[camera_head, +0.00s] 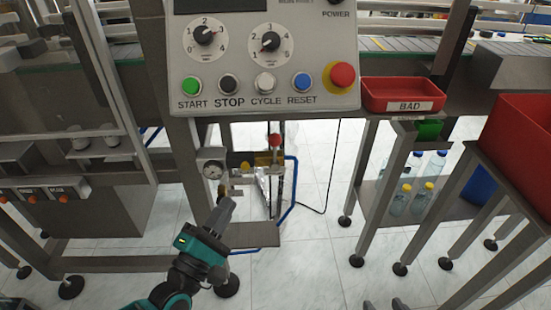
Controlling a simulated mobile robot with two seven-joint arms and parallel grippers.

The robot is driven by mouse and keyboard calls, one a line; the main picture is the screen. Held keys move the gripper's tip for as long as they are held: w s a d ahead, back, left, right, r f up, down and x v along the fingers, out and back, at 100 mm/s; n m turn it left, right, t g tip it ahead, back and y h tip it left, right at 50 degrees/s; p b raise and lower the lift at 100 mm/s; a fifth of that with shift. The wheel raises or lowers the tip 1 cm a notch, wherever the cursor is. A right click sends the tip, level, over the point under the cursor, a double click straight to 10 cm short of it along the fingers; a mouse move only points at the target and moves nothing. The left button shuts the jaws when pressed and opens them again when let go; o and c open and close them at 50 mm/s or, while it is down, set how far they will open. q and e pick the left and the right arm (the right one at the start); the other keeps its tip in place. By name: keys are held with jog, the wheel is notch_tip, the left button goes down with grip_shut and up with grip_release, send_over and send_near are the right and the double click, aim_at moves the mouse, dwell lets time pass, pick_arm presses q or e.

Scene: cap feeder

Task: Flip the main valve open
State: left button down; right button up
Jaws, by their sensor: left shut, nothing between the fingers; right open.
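Below the control panel is a small pipe assembly with a round gauge (212,170), a yellow part (263,160), a small yellow knob (245,166) and a red knob (275,140) above them. I cannot tell for certain which of these is the main valve's handle, or how it is turned. My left gripper (227,201) is shut and empty, just below the gauge and to the lower left of the yellow parts. It hides part of the lower fittings. I cannot tell whether it touches them. My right gripper is out of view.
The control panel (265,88) with dials, coloured buttons and a red emergency knob (342,75) overhangs the pipes. A blue hose (291,190) runs to their right. A red BAD bin (402,93) and a bottle shelf stand further right. Machine legs flank the assembly.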

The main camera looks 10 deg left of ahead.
pick_arm(q)
jog(key=shift+w+a+n+t+y, duration=0.3)
jog(key=shift+w+n, duration=0.1)
jog(key=shift+n, duration=0.3)
send_near(275, 152)
jog(key=w+a, duration=0.1)
jog(key=w+a+r, duration=0.1)
jog(key=w, duration=0.1)
jog(key=w+a, duration=0.1)
jog(key=shift+w+a+r, duration=0.15)
jog(key=shift+a+r, duration=0.1)
jog(key=shift+r, duration=0.1)
jog(key=shift+w+d+r, duration=0.4)
jog(key=shift+d+r, duration=0.15)
jog(key=shift+d, duration=0.2)
jog(key=shift+w+d+r, duration=0.45)
jog(key=shift+d+r, duration=0.1)
jog(key=shift+d, duration=0.2)
jog(key=shift+p, duration=0.3)
